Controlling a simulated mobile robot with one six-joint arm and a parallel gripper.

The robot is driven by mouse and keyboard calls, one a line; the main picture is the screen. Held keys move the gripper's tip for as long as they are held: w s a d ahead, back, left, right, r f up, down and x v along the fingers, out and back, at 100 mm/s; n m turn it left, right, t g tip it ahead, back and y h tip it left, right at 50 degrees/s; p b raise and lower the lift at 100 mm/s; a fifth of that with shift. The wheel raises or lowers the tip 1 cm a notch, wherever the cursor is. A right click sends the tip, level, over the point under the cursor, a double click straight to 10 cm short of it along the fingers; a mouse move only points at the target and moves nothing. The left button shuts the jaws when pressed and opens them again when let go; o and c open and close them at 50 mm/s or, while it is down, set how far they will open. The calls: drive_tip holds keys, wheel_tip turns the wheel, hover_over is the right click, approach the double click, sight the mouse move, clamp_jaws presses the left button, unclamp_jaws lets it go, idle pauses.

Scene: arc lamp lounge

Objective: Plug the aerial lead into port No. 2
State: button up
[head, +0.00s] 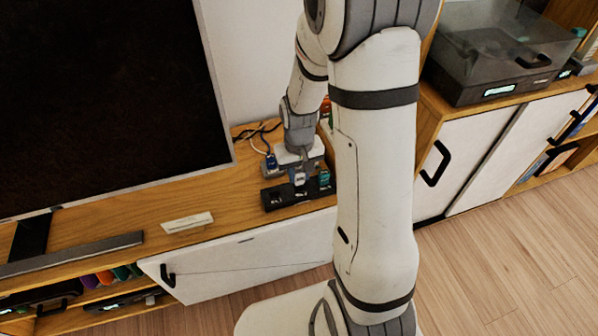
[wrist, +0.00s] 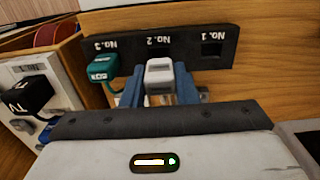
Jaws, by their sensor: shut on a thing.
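My gripper (wrist: 160,88) is shut on a white plug (wrist: 159,72), apparently the aerial lead's, between its two blue fingers. The black port block (wrist: 205,35) carries upside-down labels: No. 3 at left, No. 2 in the middle, No. 1 at right. The white plug is right in front of port No. 2 (wrist: 158,51), covering most of its opening; I cannot tell whether it has entered. Port No. 1 (wrist: 211,49) is empty. A teal plug (wrist: 99,68) sits at port No. 3. In the head view my gripper (head: 299,180) is over the block (head: 277,197).
A pale box (wrist: 28,68) with a black plug marked TV (wrist: 28,97) stands left of the block. In the head view a television (head: 100,90) and a small white card (head: 187,222) are to the left on the wooden cabinet. Dark cables (head: 258,132) lie behind.

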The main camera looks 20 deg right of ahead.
sight(299, 180)
drive_tip(key=shift+f+b, duration=1.25)
drive_tip(key=shift+f, duration=0.35)
drive_tip(key=o, duration=1.1)
wheel_tip(299, 180, up, 8)
drive_tip(key=shift+f+p, duration=0.1)
drive_tip(key=shift+p, duration=1)
drive_tip(key=s+r+t+p, duration=0.1)
drive_tip(key=s+r+p, duration=0.3)
drive_tip(key=r, duration=0.6)
drive_tip(key=s+a+r+p, duration=0.1)
drive_tip(key=s+r+p, duration=0.4)
drive_tip(key=r, duration=0.5)
drive_tip(key=s+r+t+p, duration=0.1)
drive_tip(key=s+r+p, duration=0.4)
drive_tip(key=r, duration=0.5)
drive_tip(key=shift+a+r+t+p, duration=0.3)
drive_tip(key=shift+p, duration=1.05)
